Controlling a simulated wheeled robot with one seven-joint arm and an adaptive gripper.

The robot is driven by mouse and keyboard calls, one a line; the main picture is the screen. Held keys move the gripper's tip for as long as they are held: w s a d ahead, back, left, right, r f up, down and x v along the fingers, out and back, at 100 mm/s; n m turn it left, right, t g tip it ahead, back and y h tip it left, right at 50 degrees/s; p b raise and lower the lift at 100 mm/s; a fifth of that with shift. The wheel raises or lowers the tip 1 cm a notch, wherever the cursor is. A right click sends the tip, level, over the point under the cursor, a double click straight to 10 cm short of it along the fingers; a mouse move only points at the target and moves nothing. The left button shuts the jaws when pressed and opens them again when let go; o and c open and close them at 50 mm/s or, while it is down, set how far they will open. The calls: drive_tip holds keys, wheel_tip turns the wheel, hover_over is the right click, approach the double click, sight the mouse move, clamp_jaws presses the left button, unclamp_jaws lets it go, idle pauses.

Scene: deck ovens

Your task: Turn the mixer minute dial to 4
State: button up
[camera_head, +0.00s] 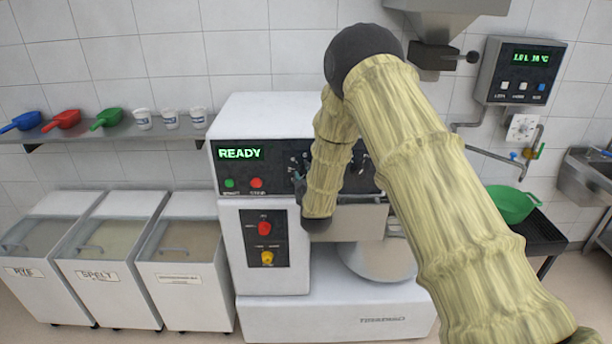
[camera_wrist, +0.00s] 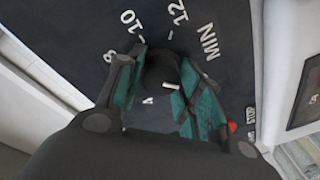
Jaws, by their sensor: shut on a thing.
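The mixer minute dial (camera_wrist: 160,66) is a dark round knob on the black panel, in the upper middle of the wrist view. The printed 8, 10, 12 and MIN (camera_wrist: 208,43) show around its upper side. A short white line shows at the dial's lower right, but I cannot tell which number it marks. My gripper (camera_wrist: 162,78) has its teal-padded fingers on either side of the dial and is shut on it. In the head view my arm hides the dial. The mixer (camera_head: 325,317) display (camera_head: 240,154) reads READY.
A green button (camera_head: 229,184) and red button (camera_head: 256,183) sit left of my gripper. A red and a yellow knob (camera_head: 267,258) are below. Flour bins (camera_head: 182,279) stand left, under a shelf (camera_head: 120,131) of scoops. A water meter (camera_head: 520,72) hangs at right.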

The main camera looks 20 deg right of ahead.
drive_tip(key=shift+f+m+b, duration=0.1)
drive_tip(key=shift+m+b, duration=0.3)
drive_tip(key=shift+b, duration=0.4)
drive_tip(key=m+h+b, duration=0.1)
drive_tip(key=m+b, duration=0.8)
drive_tip(key=b, duration=0.2)
drive_tip(key=m+h+b, duration=0.1)
drive_tip(key=m+b, duration=0.8)
drive_tip(key=b, duration=0.2)
drive_tip(key=shift+w+r+t, duration=0.1)
drive_tip(key=shift+r+t, duration=0.1)
drive_tip(key=shift+t, duration=0.2)
drive_tip(key=shift+r+m, duration=0.15)
drive_tip(key=shift+m, duration=0.15)
drive_tip(key=o, duration=0.9)
drive_tip(key=shift+o, duration=0.7)
drive_tip(key=shift+d+f, duration=0.1)
drive_tip(key=shift+f, duration=0.15)
